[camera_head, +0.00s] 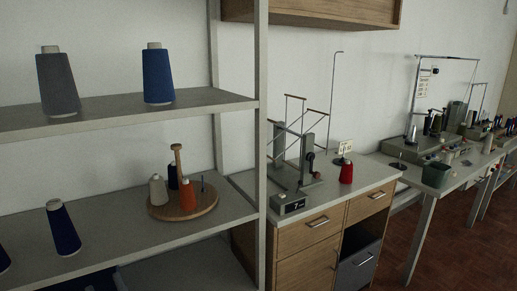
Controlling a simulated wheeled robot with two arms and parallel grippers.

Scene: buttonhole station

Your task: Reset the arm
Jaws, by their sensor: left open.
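I see neither of my grippers and no part of my arms that I can make out in the head view. Nothing in the picture is held by a gripper.
A grey shelf rack (130,109) at left holds a grey cone (58,84), a blue cone (157,76), a dark blue cone (63,229) and a round wooden stand (183,207) with small cones. Right of it, a wooden cabinet (310,232) carries a winder and a red cone (346,172). Red-brown floor (450,250) is clear.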

